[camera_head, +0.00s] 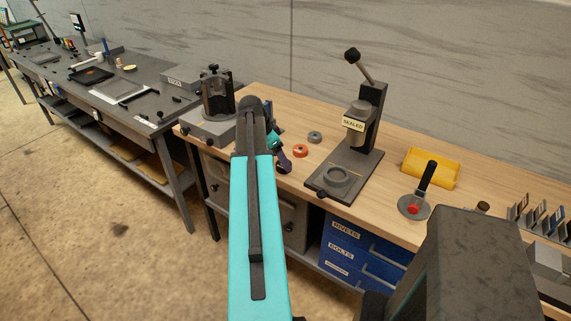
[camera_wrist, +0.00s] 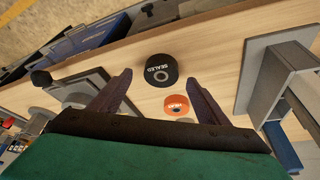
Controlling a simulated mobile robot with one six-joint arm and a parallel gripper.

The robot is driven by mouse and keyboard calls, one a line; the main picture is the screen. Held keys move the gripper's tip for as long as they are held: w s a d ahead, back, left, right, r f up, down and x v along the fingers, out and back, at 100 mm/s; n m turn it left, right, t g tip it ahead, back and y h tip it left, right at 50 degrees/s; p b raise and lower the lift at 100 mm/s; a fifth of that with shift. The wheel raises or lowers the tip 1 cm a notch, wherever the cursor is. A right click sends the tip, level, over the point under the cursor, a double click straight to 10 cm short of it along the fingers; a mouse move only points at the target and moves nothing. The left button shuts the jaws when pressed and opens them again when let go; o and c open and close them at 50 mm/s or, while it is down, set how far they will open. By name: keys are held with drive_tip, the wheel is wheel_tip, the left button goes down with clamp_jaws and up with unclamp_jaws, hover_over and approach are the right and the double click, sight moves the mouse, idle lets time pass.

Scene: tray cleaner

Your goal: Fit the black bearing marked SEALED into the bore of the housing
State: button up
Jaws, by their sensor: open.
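The black bearing marked SEALED (camera_wrist: 160,70) lies on the wooden bench in the wrist view, its small centre hole showing. My gripper (camera_wrist: 158,78) is open and empty above it, with the bearing pictured between and just past the fingertips. In the head view my gripper (camera_head: 282,160) is beside my teal arm, and I cannot make out the black bearing there. The grey ring-shaped housing (camera_head: 338,178) sits on the base of a lever press, its bore facing up.
An orange ring (camera_wrist: 178,105) lies close to the black bearing, and a grey ring (camera_head: 314,137) lies behind it. A yellow bin (camera_head: 430,167) and a disc with a black handle (camera_head: 415,205) stand right of the press. A grey fixture (camera_head: 215,105) stands left.

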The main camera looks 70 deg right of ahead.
drive_tip(key=shift+p+x, duration=0.45)
drive_tip(key=shift+x, duration=1.15)
drive_tip(key=shift+r, duration=0.1)
drive_tip(key=shift+c, duration=0.6)
drive_tip(key=c, duration=1.2)
drive_tip(key=shift+r, duration=0.1)
